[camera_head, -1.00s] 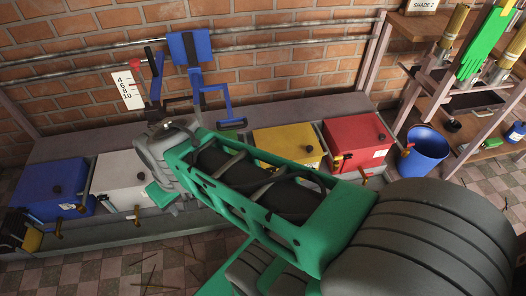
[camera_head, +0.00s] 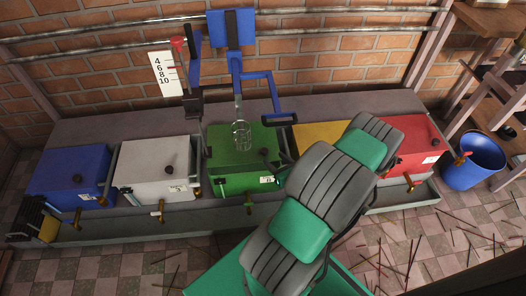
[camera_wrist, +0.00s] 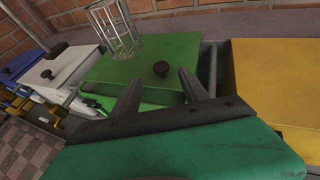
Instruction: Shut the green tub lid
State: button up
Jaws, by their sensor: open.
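The green tub (camera_head: 232,181) stands in the middle of the row, with its green lid (camera_head: 226,141) on top and a dark round knob on the lid. The lid (camera_wrist: 139,62) fills the middle of the wrist view, its knob (camera_wrist: 161,69) just beyond my fingertips. A darker band shows under the lid's front edge; I cannot tell whether the lid is fully down. My gripper (camera_wrist: 158,88) is open and empty, its two dark fingers apart at the lid's front edge. I cannot tell whether they touch it. In the head view my arm mostly hides the gripper.
White (camera_head: 150,160) and blue (camera_head: 65,172) tubs stand left, yellow (camera_head: 318,134) and red (camera_head: 415,135) tubs right. A blue bin (camera_head: 472,163) stands at far right.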

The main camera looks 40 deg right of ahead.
aim_at(265, 150)
jog(key=b+x, duration=0.2)
jog(key=x, duration=0.5)
jog(key=shift+s+d, duration=0.1)
grip_shut()
dwell(1.1)
